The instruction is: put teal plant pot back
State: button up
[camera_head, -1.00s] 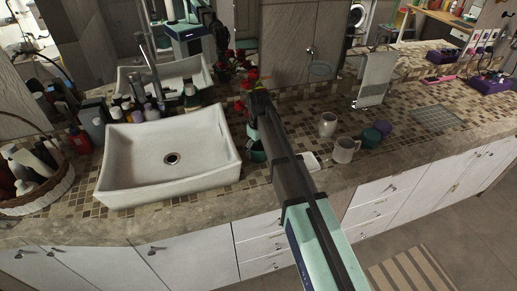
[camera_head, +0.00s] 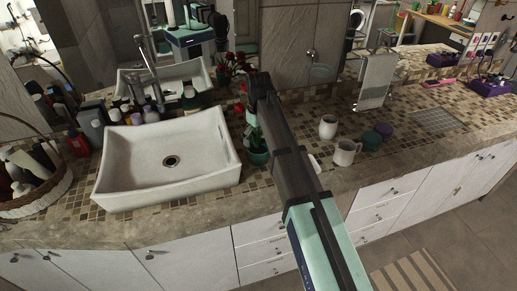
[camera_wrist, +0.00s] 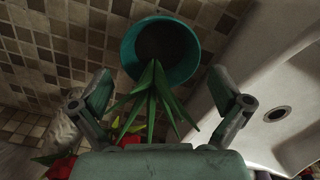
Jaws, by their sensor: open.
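The teal plant pot (camera_head: 259,158) stands on the tiled counter just right of the sink, partly hidden by my arm in the head view. In the wrist view the pot (camera_wrist: 187,65) is upper centre, with long green leaves (camera_wrist: 152,103) reaching toward my gripper. My gripper (camera_wrist: 162,88) is open, one finger on each side of the leaves. The fingers appear apart from the pot, and nothing is held. In the head view my arm hides the fingers.
The white sink (camera_head: 170,190) is close on the left. Bottles crowd behind it, and a basket (camera_head: 50,190) stands at far left. Right of my arm are a cup (camera_head: 328,127), a mug (camera_head: 345,153) and teal and purple items. Red flowers show near my gripper.

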aim_at(259, 151)
jog(key=shift+r+b, duration=0.4)
jog(key=shift+r, duration=2.15)
